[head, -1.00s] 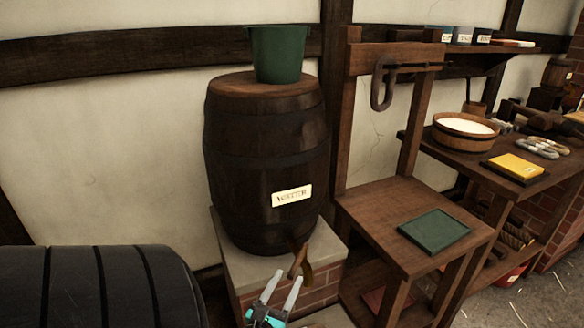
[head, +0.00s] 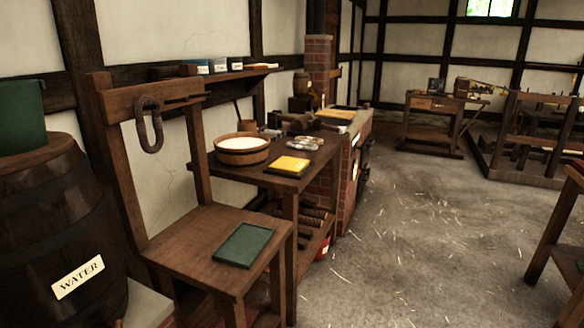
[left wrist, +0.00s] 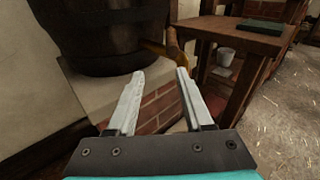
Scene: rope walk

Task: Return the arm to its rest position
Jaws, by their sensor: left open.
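My left gripper (left wrist: 158,100) shows in the left wrist view, open, with nothing between its two pale fingers. Beyond it stand the brick and stone base (left wrist: 120,98) and the lower part of the dark water barrel (left wrist: 105,35). A wooden tap (left wrist: 172,45) juts out beyond the fingertips, apart from them as far as I can tell. In the head view the barrel (head: 60,235) with its WATER label (head: 78,277) is at the left edge. Neither gripper shows in the head view.
A workbench (head: 260,178) carries a white-filled tub (head: 242,150) and a yellow block (head: 288,166). The straw-strewn floor (head: 410,240) is open at right.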

